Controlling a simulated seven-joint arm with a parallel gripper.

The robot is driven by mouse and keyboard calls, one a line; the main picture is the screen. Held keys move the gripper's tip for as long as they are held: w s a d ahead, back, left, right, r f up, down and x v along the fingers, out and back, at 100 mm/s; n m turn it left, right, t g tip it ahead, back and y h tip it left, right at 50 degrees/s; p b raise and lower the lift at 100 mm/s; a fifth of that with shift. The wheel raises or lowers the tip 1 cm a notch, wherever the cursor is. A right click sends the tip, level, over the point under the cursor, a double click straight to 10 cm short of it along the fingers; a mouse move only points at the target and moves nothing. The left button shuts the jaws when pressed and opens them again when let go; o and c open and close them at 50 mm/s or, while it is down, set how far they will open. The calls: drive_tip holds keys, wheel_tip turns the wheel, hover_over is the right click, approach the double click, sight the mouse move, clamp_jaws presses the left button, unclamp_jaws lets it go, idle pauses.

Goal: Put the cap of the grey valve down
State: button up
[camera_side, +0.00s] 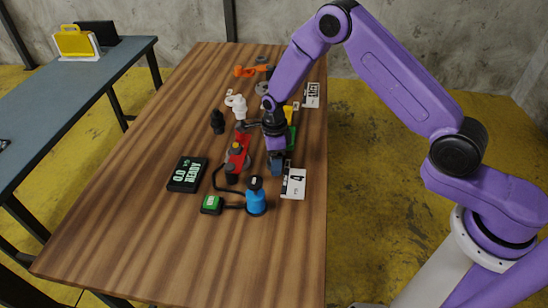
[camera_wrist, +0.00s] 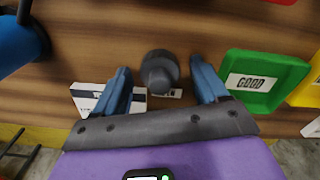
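A dark grey round piece with a narrower knob on top (camera_wrist: 160,72), which looks like the cap, stands between the two blue fingers of my gripper (camera_wrist: 162,88) in the wrist view. A gap shows on each side of it, so the gripper is open and not touching it there. The piece seems to rest on or beside white labels (camera_wrist: 88,97) on the table. In the side view my gripper (camera_side: 277,168) is low over the right part of the table and hides the piece. Grey ring-shaped parts (camera_side: 262,88) lie farther back; I cannot tell which is the grey valve.
A green tray marked GOOD (camera_wrist: 265,80) and a yellow tray (camera_wrist: 307,92) are right of my gripper. A blue pump (camera_side: 256,198), a red valve piece (camera_side: 238,155), a black display (camera_side: 187,174) and a white valve (camera_side: 239,106) stand nearby. The table's near left is clear.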

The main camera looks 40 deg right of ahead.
drive_tip(key=shift+r, duration=0.1)
wheel_tip(320, 180, up, 12)
drive_tip(key=s+a+r+n, duration=0.2)
drive_tip(key=s+r+n, duration=0.3)
drive_tip(key=s+n, duration=0.3)
drive_tip(key=s+d+r+n, duration=0.2)
drive_tip(key=s+d+n, duration=0.1)
drive_tip(key=s+n, duration=0.6)
drive_tip(key=s+d+r+n, duration=0.2)
drive_tip(key=s+d+n, duration=0.1)
drive_tip(key=s+n, duration=0.6)
drive_tip(key=s+d+r+n, duration=0.2)
drive_tip(key=s+d+n, duration=0.1)
drive_tip(key=s+n, duration=0.7)
drive_tip(key=shift+d+r, duration=0.2)
drive_tip(key=shift+r, duration=0.1)
